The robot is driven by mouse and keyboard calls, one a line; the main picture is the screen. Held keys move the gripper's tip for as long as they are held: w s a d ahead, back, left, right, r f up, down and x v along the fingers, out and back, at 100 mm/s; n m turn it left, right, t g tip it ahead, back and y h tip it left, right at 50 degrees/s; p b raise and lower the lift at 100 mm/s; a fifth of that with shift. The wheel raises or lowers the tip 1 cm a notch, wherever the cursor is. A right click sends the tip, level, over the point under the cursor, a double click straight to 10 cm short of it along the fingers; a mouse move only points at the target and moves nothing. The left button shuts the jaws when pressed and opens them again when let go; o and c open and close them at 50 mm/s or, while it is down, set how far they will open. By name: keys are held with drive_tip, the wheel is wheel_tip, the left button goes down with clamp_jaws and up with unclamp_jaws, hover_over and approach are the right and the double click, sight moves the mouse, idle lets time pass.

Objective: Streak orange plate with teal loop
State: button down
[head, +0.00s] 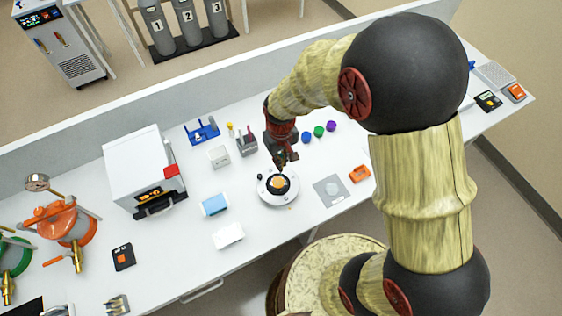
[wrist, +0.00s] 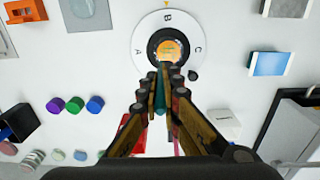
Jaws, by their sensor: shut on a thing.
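The orange plate (head: 278,182) sits in the dark centre of a round white turntable (head: 264,196) lettered A, B and C. In the wrist view the plate (wrist: 169,49) lies just beyond my fingertips, and the white turntable ring (wrist: 142,38) surrounds it. My gripper (wrist: 162,78) is shut on a thin teal loop (wrist: 160,95), whose teal handle shows between the fingers. The loop's tip is hard to make out, and I cannot tell whether it touches the plate. In the head view my gripper (head: 281,160) is just above the plate's far side, pointing down.
Blue, green and purple caps (head: 318,131) lie behind the turntable. A grey rack (head: 246,144) stands behind left. A blue-white box (head: 215,204) and white appliance (head: 143,163) stand left.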

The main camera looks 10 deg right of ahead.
sight(281, 154)
drive_tip(key=shift+r+p, duration=1.15)
drive_tip(key=shift+r, duration=0.8)
